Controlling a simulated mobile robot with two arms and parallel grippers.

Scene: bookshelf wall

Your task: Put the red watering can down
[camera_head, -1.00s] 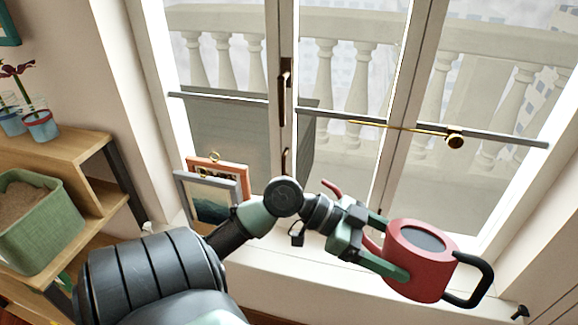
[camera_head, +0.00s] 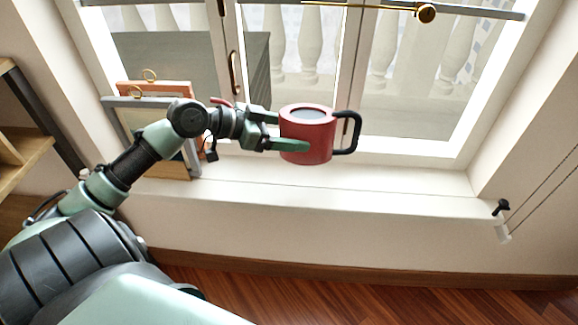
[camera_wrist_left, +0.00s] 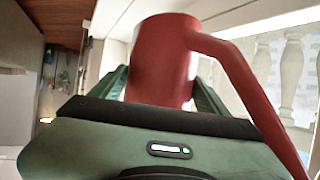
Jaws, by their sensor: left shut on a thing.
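The red watering can (camera_head: 312,146) has a black handle on its right side and a dark round top. My left gripper (camera_head: 284,131) is shut on it, with green fingers along its sides. The can is roughly upright in front of the window, over or near the white window sill (camera_head: 385,190). I cannot tell whether its base touches the sill. In the left wrist view the can (camera_wrist_left: 165,62) fills the space between the fingers, and its red spout runs to the lower right. My right gripper is not in view.
Framed pictures (camera_head: 156,88) lean at the window's left, behind my left arm. The sill right of the can is clear. A black-topped crank (camera_head: 501,207) sits at the wall on the right. A wooden shelf (camera_head: 25,150) stands at the left. Wooden floor (camera_head: 330,298) lies below.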

